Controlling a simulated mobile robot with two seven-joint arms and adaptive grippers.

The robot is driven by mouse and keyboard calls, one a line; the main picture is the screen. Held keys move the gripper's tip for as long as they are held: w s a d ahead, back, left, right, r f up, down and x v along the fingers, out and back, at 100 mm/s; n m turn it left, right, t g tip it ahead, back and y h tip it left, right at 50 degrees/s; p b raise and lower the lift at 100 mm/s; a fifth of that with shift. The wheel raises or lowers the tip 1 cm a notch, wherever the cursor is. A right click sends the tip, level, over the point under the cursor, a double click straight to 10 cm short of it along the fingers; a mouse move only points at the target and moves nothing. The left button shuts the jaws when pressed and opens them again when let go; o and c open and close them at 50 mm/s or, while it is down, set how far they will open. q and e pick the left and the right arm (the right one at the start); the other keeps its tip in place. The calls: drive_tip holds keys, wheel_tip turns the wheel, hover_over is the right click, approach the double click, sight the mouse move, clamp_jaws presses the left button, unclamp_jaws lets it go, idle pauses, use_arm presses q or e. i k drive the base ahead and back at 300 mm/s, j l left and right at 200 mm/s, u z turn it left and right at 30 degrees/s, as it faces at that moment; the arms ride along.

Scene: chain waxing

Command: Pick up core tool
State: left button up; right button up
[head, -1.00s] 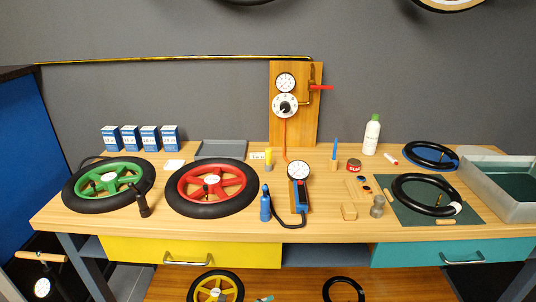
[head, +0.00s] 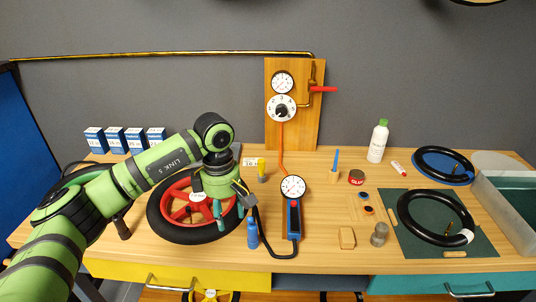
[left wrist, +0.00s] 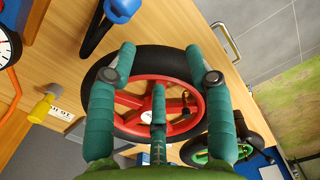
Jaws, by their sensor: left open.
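My left gripper (head: 229,208) hangs over the right side of the red-spoked wheel (head: 160,222). Its teal fingers are spread, with nothing between them, and in the left wrist view the gripper (left wrist: 160,62) faces the same wheel (left wrist: 136,126). No object is clearly marked as the core tool. A small tool with a yellow top (head: 261,167) stands right of the gripper, and shows at the left of the left wrist view (left wrist: 42,106). A blue pointed tool (head: 336,160) stands upright farther right. I cannot tell if either is the core tool. My right gripper is out of view.
A glue tin (head: 356,177), a wooden block (head: 347,237) and a black tube (head: 408,218) on a green mat (head: 480,240) lie farther right. Mid-bench is partly clear.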

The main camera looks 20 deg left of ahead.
sight(260, 162)
drive_tip(key=i, duration=0.9)
